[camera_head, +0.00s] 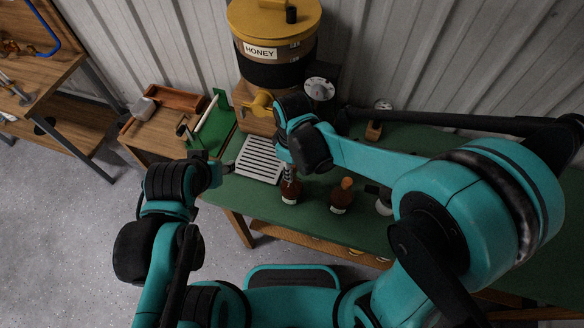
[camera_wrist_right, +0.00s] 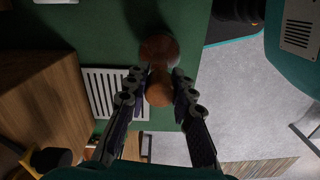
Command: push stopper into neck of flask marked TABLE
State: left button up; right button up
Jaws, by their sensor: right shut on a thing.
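My right gripper (camera_head: 289,174) is above a dark brown flask (camera_head: 290,192) at the front edge of the green table. In the right wrist view its fingers (camera_wrist_right: 158,84) are shut on a rounded orange-brown stopper (camera_wrist_right: 158,92), with the brown flask (camera_wrist_right: 158,47) right by it. I cannot tell how deep the stopper sits in the neck. A second brown flask (camera_head: 340,203) with an orange-brown top (camera_head: 347,183) stands to the right. No TABLE marking is readable. My left gripper (camera_head: 226,168) is beside the slatted tray; its jaw opening is unclear.
The white slatted tray (camera_head: 244,163) lies left of the flask. A pale round vessel (camera_head: 384,206) is partly hidden at the right by my arm. Behind stand the HONEY barrel (camera_head: 275,75) with a yellow tap (camera_head: 259,103) and a green stand (camera_head: 218,132).

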jog(key=shift+f, duration=0.25)
jog(key=o, duration=0.9)
notch_tip(320, 180, up, 12)
dwell(0.3)
jog(key=s+d+f+m+t+b, duration=0.1)
jog(key=d+m+t, duration=0.1)
jog(key=d+m, duration=0.2)
jog(key=s+d+f+m+t+b, duration=0.2)
jog(key=d+m+t, duration=0.1)
jog(key=d, duration=0.5)
jog(key=s+d+f+m+t+b, duration=0.2)
jog(key=d+m, duration=0.3)
jog(key=shift+s+d+f+m, duration=0.1)
jog(key=shift+d+f+m, duration=0.2)
jog(key=shift+d, duration=0.1)
